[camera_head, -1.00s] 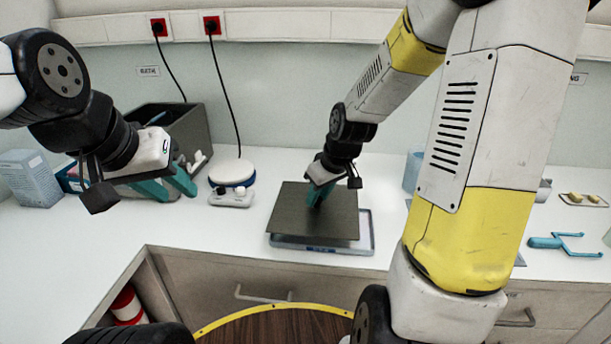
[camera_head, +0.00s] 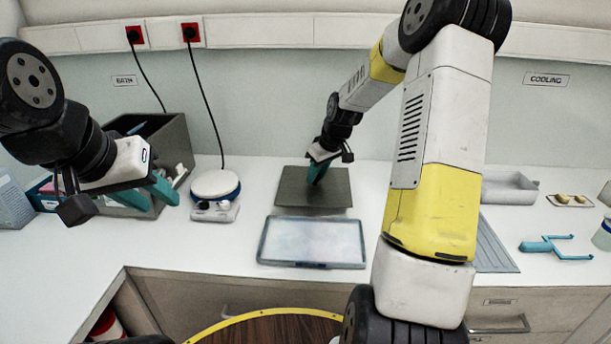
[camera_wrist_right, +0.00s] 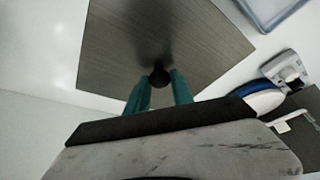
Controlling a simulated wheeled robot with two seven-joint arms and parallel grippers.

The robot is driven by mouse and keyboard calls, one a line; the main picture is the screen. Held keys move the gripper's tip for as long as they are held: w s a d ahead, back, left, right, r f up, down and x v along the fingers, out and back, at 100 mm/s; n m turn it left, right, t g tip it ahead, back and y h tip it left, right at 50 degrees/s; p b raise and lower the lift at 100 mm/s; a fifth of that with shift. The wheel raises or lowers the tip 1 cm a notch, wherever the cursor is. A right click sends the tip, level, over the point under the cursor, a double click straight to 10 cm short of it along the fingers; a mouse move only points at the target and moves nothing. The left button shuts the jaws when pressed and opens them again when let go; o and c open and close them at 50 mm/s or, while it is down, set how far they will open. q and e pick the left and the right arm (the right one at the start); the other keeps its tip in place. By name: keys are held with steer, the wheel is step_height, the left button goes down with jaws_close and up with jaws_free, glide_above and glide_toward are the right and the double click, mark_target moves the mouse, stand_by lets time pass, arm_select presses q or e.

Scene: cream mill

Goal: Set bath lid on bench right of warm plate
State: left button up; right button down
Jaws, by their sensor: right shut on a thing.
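The bath lid (camera_head: 330,196) is a flat dark grey square plate on or just above the white bench, right of the warm plate (camera_head: 215,185), a round white-topped unit with a blue rim. My right gripper (camera_head: 316,172) is shut on the lid's knob. In the right wrist view the green fingers (camera_wrist_right: 158,88) close around the dark round knob (camera_wrist_right: 159,76) at the middle of the lid (camera_wrist_right: 150,35). Whether the lid touches the bench is hard to tell. My left gripper (camera_head: 150,190) is empty, its green fingers apart, in front of the grey bath (camera_head: 178,135).
A shallow tray with a pale surface (camera_head: 312,242) lies in front of the lid. A grey tray (camera_head: 508,188), a small tray with yellow pieces (camera_head: 570,200) and a blue forked tool (camera_head: 552,246) lie to the right. Black cords hang behind the warm plate.

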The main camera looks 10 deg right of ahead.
mark_target(317, 183)
steer(key=shift+w+d, duration=0.15)
steer(key=shift+w, duration=0.2)
steer(key=shift+w+f, duration=0.1)
steer(key=shift+f, duration=1.65)
steer(key=shift+f, duration=0.1)
steer(key=c, duration=1.1)
jaws_free()
